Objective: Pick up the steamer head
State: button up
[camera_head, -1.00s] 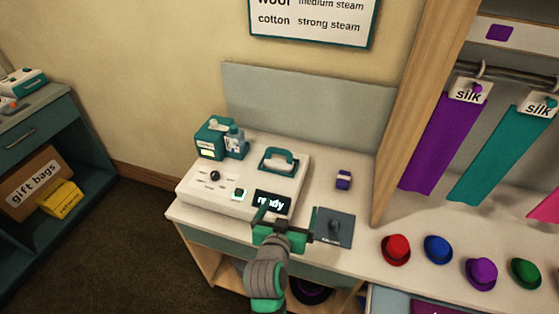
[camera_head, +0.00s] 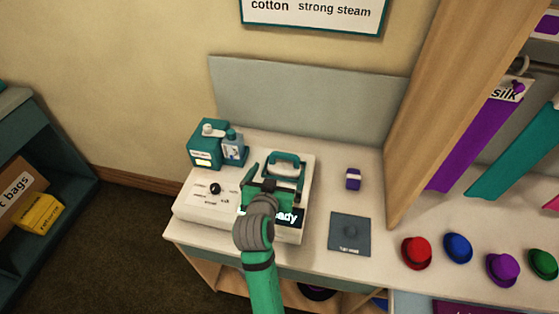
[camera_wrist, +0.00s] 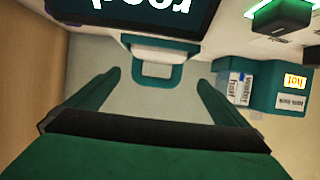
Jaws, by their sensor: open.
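The steamer head, a teal piece with a looped handle (camera_head: 286,160), sits on the back right of the white steamer unit (camera_head: 189,212). In the wrist view its handle (camera_wrist: 156,72) shows upright in the picture's upper middle, between and beyond the finger ends. My gripper (camera_head: 276,177) is open and empty, just in front of the steamer head in the head view. The wrist view shows both teal fingers (camera_wrist: 157,84) spread wide, with no contact on the handle visible. My arm partly hides the unit's display (camera_head: 289,217), whose text is cut off.
A teal box (camera_head: 202,150) with bottles stands behind the unit at left. A small purple-and-white item (camera_head: 353,179) and a dark square pad (camera_head: 349,242) lie to the right. Several small hats, including a red one (camera_head: 416,252), line the counter. A wooden post (camera_head: 425,130) rises at right.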

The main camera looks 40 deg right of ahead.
aim_at(284, 164)
jog(key=shift+w+d+f, duration=0.3)
jog(key=shift+d, duration=0.25)
jog(key=shift+w+d+f, duration=0.1)
jog(key=shift+d+f, duration=0.2)
jog(key=shift+d, duration=0.55)
jog(key=shift+w+x, duration=0.25)
jog(key=shift+x, duration=2.35)
